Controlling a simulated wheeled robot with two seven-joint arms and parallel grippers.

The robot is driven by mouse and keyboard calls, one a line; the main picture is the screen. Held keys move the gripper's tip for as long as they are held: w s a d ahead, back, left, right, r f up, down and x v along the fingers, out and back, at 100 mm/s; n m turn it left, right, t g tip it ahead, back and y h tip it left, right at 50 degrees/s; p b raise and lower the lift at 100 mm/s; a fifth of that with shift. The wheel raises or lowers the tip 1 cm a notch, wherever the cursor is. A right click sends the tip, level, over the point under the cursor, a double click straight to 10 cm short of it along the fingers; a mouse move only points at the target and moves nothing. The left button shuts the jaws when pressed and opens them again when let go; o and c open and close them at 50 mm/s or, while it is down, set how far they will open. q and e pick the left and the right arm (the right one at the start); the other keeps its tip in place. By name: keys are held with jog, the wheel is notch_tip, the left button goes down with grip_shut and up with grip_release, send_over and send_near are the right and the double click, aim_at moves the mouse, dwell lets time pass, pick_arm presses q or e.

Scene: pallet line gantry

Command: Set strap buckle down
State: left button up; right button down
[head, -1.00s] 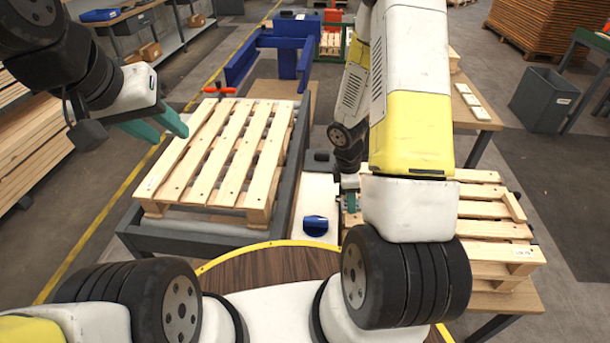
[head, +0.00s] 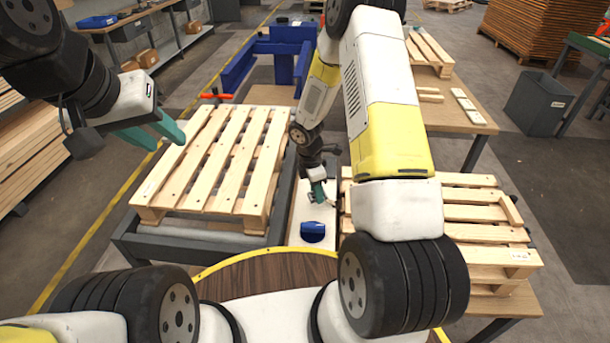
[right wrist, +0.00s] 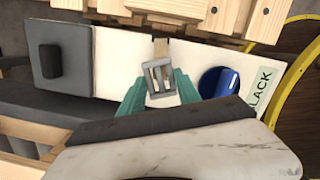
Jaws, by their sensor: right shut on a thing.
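The strap buckle (right wrist: 158,80) is a small grey metal frame with slots. It sits between the teal fingers of my right gripper (right wrist: 160,96) in the right wrist view, with a short tan strap end (right wrist: 161,48) beyond it. In the head view my right gripper (head: 317,193) is over the white panel (head: 301,213) between the two pallets; the buckle is hard to make out there. Whether the buckle touches the panel I cannot tell. My left gripper (head: 158,133) is open and empty beside the left edge of the left pallet (head: 215,165).
A blue knob (head: 312,231) stands on the panel close to my right gripper, with a lettered label (right wrist: 262,88) beside it. A black block (right wrist: 49,60) is at the panel's other end. Stacked pallets (head: 485,225) are on the right. Bare panel lies around the buckle.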

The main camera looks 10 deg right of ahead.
aim_at(313, 192)
jog(key=shift+w+a, duration=0.3)
jog(key=shift+w, duration=0.2)
jog(key=shift+w+a+f, duration=0.15)
jog(key=shift+w+f, duration=0.05)
jog(key=shift+f, duration=1.65)
jog(key=c, duration=0.9)
grip_release()
jog(key=shift+f, duration=0.1)
jog(key=shift+o, duration=0.2)
